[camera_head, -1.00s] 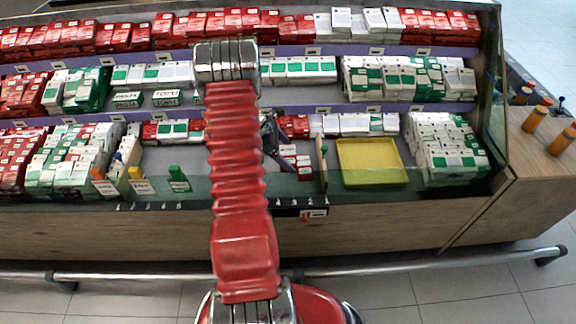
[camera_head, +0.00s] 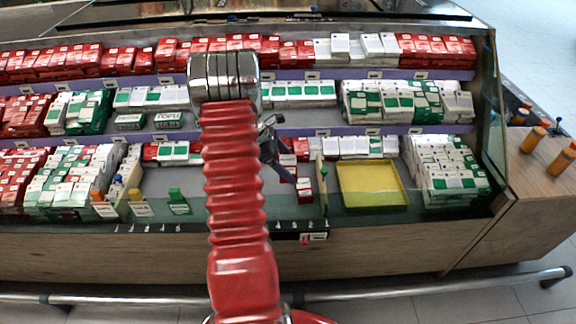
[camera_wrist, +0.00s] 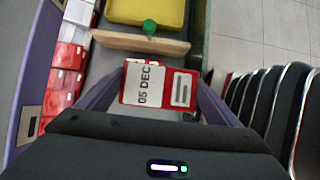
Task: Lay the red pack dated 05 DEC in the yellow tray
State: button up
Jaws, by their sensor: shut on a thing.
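The red pack dated 05 DEC (camera_wrist: 158,85) is between the fingers of my gripper (camera_wrist: 155,90) in the wrist view. Its white label with the date faces the camera. My gripper is shut on it. In the head view my gripper (camera_head: 276,150) is partly hidden behind my red arm, and I cannot make out the held pack there for sure. The yellow tray (camera_head: 344,197) lies in the lower bay, right of my gripper. It shows at the top of the wrist view (camera_wrist: 145,12), beyond the divider, and looks empty.
A wooden divider (camera_wrist: 120,40) with a green knob (camera_wrist: 149,26) stands between the held pack and the tray. Red and white packs (camera_wrist: 68,70) line the left in the wrist view. White and green packs (camera_head: 445,165) are stacked right of the tray.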

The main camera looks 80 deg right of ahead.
jog(key=shift+a, duration=0.1)
jog(key=shift+s+a+r+m+y, duration=0.1)
jog(key=shift+a+r+m+y, duration=0.25)
jog(key=shift+m, duration=0.55)
jog(key=w+a+r+m+y, duration=0.1)
jog(key=w+a+r+m, duration=0.15)
jog(key=w+a, duration=0.75)
jog(key=w+a+r+m+y, duration=0.1)
jog(key=w+a+r+m, duration=0.15)
jog(key=w+a, duration=0.75)
jog(key=w+a+r+m+y, duration=0.1)
jog(key=w+a+r+y, duration=0.2)
jog(key=w, duration=1.2)
jog(key=w+a+r+n+h, duration=0.1)
jog(key=w+a, duration=0.4)
jog(key=a, duration=0.7)
jog(key=w+a+n+h, duration=0.2)
jog(key=w+a, duration=0.2)
jog(key=a, duration=0.8)
jog(key=w+a+r+n+h, duration=0.1)
jog(key=w+a, duration=0.4)
jog(key=a, duration=0.7)
jog(key=shift+w+r+n, duration=0.3)
jog(key=shift+r+n, duration=0.05)
jog(key=shift+n, duration=0.25)
jog(key=shift+s+a, duration=0.1)
jog(key=shift+s, duration=0.05)
